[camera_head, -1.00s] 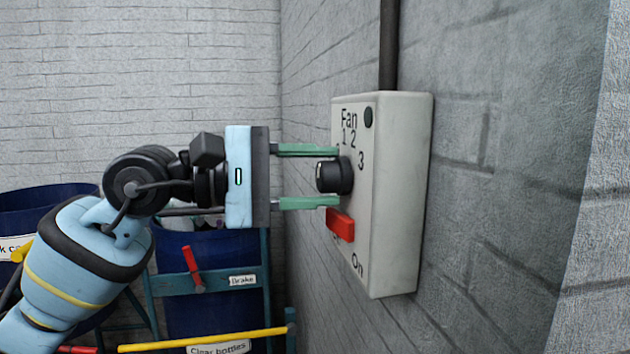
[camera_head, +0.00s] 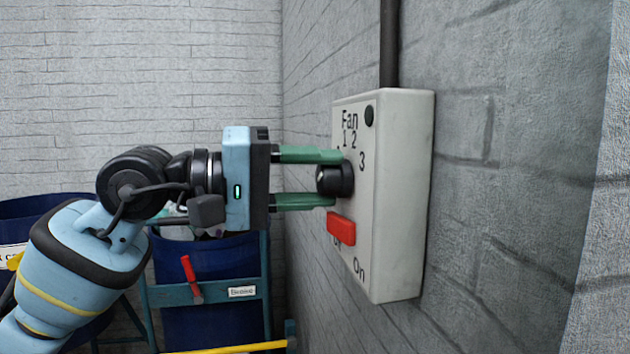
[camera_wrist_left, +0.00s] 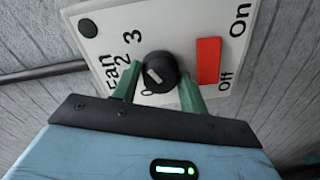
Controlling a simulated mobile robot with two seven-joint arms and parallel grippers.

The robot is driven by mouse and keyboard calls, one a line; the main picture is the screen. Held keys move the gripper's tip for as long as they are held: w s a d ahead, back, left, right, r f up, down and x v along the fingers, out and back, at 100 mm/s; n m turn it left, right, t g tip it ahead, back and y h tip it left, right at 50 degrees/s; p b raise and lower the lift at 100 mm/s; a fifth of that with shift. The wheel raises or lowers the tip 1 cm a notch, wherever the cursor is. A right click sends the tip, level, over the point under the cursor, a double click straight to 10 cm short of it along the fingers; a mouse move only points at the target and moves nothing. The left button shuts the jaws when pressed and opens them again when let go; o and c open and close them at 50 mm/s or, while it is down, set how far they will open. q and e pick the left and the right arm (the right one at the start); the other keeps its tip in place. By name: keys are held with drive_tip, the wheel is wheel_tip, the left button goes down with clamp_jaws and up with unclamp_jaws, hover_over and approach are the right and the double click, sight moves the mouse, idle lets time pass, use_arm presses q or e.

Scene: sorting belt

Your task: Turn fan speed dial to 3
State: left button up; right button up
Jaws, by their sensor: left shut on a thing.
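The fan speed dial (camera_head: 335,180) is a round black knob on a pale wall box (camera_head: 400,200) marked Fan, with 1, 2 and 3 printed around it. My left gripper (camera_head: 338,178) comes in from the left, with one green finger above the dial and one below, shut on it. In the left wrist view the dial (camera_wrist_left: 159,68) sits between the two finger tips and bears a short white mark. I cannot tell for sure which number the mark points to. My right gripper is not in view.
A red switch (camera_head: 341,228) marked Off and On sits just below the dial, close to the lower finger. A dark conduit (camera_head: 389,45) runs up from the box. Blue bins (camera_head: 215,260) and a frame with a red lever (camera_head: 190,275) stand below my left arm.

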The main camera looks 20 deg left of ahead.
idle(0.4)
use_arm(q)
drive_tip(key=o, duration=0.8)
drive_tip(key=shift+o, duration=0.2)
drive_tip(key=b+v, duration=0.1)
drive_tip(key=v, duration=0.6)
drive_tip(key=shift+s+a, duration=0.25)
drive_tip(key=shift+a, duration=0.05)
drive_tip(key=shift+f, duration=0.1)
